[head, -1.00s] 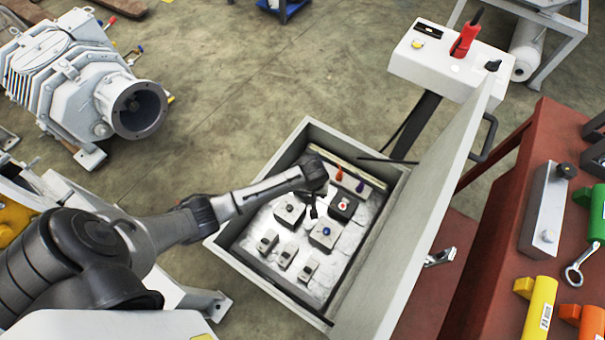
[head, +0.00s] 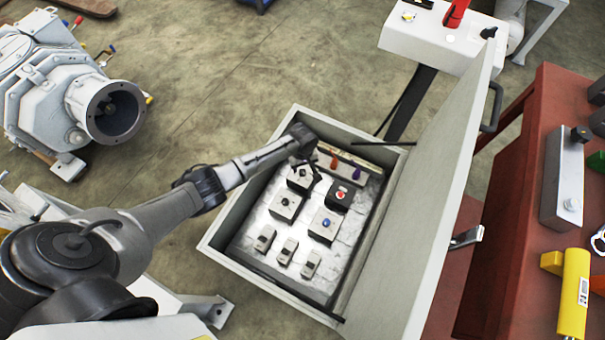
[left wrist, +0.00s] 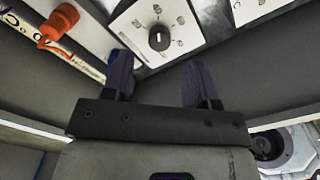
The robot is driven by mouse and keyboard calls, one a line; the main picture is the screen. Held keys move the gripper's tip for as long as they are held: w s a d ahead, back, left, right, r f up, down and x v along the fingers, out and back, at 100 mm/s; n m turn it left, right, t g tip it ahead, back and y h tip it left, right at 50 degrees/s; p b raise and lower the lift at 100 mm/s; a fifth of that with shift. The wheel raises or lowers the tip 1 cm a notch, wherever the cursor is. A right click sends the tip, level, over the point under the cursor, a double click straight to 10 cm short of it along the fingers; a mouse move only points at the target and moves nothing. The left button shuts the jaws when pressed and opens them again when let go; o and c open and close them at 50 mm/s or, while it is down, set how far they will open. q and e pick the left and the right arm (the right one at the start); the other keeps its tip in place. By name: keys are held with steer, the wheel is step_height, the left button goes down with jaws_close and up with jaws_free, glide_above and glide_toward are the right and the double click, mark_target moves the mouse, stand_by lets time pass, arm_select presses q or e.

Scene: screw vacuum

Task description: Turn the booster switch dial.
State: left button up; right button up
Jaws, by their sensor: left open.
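In the left wrist view, a black dial (left wrist: 158,38) with a white pointer mark sits on a pale switch plate with small symbols around it. In the head view its box (head: 300,180) lies near the far left wall inside the open cabinet, partly hidden by my gripper. My left gripper (head: 309,163) reaches over the cabinet's far left corner. In the left wrist view its fingers (left wrist: 157,75) are apart and empty, short of the dial, with the dial ahead of the gap between them. My right gripper is not in view.
The grey cabinet (head: 222,222) has raised walls, and its open lid (head: 428,215) stands to the right. An orange connector (left wrist: 60,20) is beside the dial plate. Other boxes include one with a red button (head: 341,194) and one with a blue button (head: 326,224).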

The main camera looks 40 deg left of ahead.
mark_target(303, 172)
arm_select(q)
steer(key=shift+f+b, duration=1.4)
steer(key=shift+f, duration=1.1)
steer(key=shift+c, duration=0.5)
